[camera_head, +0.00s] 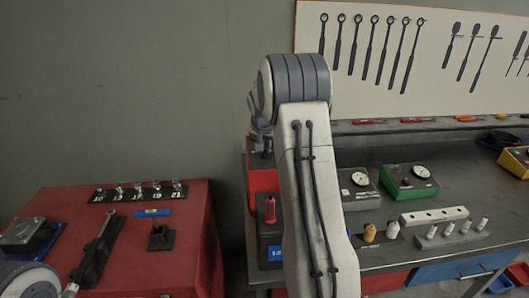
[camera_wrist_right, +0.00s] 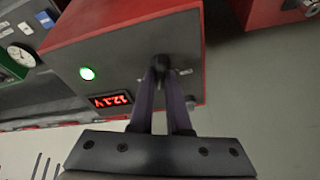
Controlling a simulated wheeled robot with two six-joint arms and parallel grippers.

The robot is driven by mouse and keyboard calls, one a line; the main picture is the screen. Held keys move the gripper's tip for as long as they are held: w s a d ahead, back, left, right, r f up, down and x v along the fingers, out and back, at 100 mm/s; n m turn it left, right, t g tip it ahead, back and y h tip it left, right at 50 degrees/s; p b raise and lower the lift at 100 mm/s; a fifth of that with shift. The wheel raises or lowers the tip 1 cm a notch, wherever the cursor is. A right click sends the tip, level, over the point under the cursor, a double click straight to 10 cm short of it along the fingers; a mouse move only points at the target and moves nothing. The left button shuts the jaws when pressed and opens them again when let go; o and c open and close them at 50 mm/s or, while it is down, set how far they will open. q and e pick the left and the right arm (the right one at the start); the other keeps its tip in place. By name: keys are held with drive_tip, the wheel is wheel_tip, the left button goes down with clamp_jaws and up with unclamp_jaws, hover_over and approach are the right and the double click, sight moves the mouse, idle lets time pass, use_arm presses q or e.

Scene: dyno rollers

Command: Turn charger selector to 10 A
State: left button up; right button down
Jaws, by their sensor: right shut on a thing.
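The charger (camera_wrist_right: 120,60) is a red box with a dark grey face, seen tilted in the right wrist view. The knob's pointer and scale marks are too hidden to read. In the head view the red charger (camera_head: 262,181) is mostly hidden behind my right arm. My left gripper is not in view.
A dark box with a red post (camera_head: 270,210) stands below the charger. The grey workbench (camera_head: 450,155) holds a green gauge box (camera_head: 409,182) and small parts. A red cabinet (camera_head: 190,225) with sockets and a wrench stands left. A tool board (camera_head: 430,60) hangs behind.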

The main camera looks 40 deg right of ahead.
drive_tip(key=m+b, duration=0.2)
drive_tip(key=m, duration=0.1)
drive_tip(key=shift+m, duration=0.3)
drive_tip(key=shift+m+g+b, duration=0.5)
drive_tip(key=shift+m+g, duration=0.1)
drive_tip(key=shift+m, duration=0.6)
drive_tip(key=shift+r+h, duration=0.1)
drive_tip(key=shift+h, duration=0.2)
drive_tip(key=c, duration=0.9)
unclamp_jaws()
drive_tip(key=b+v, duration=0.2)
drive_tip(key=v, duration=0.8)
drive_tip(key=shift+s+r, duration=0.1)
drive_tip(key=shift+r, duration=0.1)
